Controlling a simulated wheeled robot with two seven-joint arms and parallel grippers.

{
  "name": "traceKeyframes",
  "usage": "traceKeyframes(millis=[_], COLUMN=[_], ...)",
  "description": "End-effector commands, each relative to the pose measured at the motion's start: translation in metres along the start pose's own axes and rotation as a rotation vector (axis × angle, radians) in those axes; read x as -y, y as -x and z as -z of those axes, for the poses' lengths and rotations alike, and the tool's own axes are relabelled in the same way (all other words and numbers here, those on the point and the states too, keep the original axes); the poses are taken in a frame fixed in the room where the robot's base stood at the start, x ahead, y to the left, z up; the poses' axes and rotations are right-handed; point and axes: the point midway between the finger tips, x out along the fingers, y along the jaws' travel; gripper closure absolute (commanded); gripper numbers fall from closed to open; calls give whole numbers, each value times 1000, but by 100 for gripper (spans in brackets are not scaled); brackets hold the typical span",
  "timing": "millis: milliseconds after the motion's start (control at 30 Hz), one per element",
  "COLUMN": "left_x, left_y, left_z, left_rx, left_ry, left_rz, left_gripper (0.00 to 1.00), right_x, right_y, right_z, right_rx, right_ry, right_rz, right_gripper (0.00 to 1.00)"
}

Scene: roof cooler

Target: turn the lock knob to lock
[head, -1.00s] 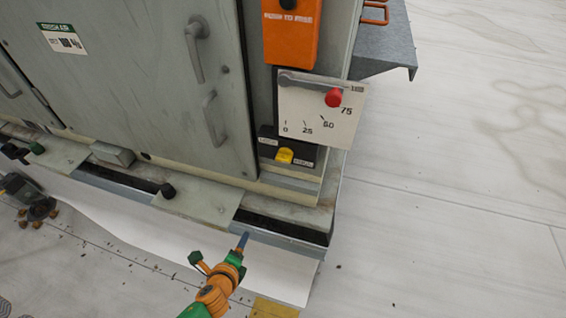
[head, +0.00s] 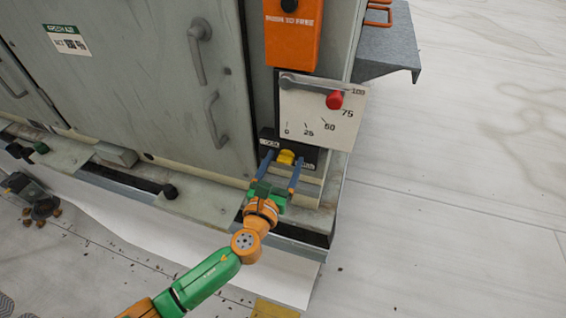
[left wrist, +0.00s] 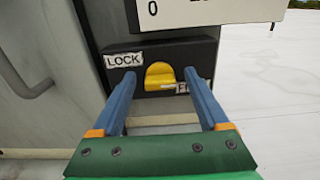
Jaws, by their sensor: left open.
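The yellow lock knob (head: 286,157) sits on a black box (head: 310,160) low on the cabinet's right side. In the left wrist view the knob (left wrist: 159,76) shows on the box between a "LOCK" label (left wrist: 123,60) at its left and a second label, partly hidden, at its lower right. My left gripper (head: 279,162) is open. Its two blue fingers (left wrist: 158,80) reach toward the box, one on either side of the knob, with a gap to it on each side. I cannot tell how far the tips are from the box. My right gripper is not in view.
A white dial plate (head: 318,112) with a lever and red knob (head: 335,99) is just above the box. An orange panel (head: 292,35) is above that. A grey ledge (head: 388,52) juts out at right. The floor at right is clear.

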Motion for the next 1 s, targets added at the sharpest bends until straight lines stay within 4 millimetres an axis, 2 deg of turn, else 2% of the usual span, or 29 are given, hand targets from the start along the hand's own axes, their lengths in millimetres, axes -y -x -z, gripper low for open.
traceKeyframes(millis=[100, 133, 400, 733, 1000], left_x=[0, 0, 0, 0, -1], left_y=[0, 0, 0, 0, 1], left_z=[0, 0, 0, 1, 2], left_rx=[0, 0, -1, -1, -2], left_ry=[1, 1, 1, 44, 223], left_rz=[0, 0, 0, -1, -1], left_gripper=[22, 25, 98, 100, 100], right_x=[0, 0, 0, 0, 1], right_y=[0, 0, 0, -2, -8], right_z=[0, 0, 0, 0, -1], right_rx=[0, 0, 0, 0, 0], right_ry=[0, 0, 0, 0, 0], right_rz=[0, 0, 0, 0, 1], right_gripper=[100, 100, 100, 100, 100])
